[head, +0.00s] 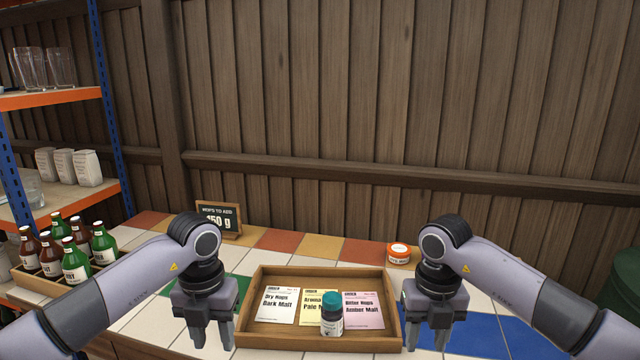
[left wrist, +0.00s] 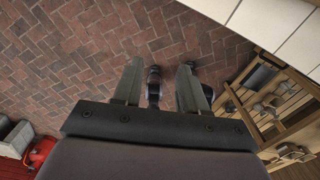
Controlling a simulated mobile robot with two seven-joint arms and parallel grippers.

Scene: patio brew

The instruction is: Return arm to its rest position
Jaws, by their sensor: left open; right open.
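My left gripper (head: 213,338) hangs fingers-down at the left side of the wooden tray (head: 250,290), open and empty. In the left wrist view its two fingers (left wrist: 158,80) stand apart with brick floor beyond them. My right gripper (head: 426,338) hangs fingers-down at the tray's right side, open and empty. Both arms come in from the lower corners and bend down at the wrist. A small dark bottle with a teal cap and white label (head: 332,322) stands in the tray, apart from both grippers.
Cards for dark, pale and amber malt lie in the tray. An orange-lidded jar (head: 399,253) and a "150 g" sign (head: 219,219) stand behind on the tiled counter. A crate of bottles (head: 40,284) and shelving (head: 60,98) are at left. A wooden wall (head: 330,100) closes the back.

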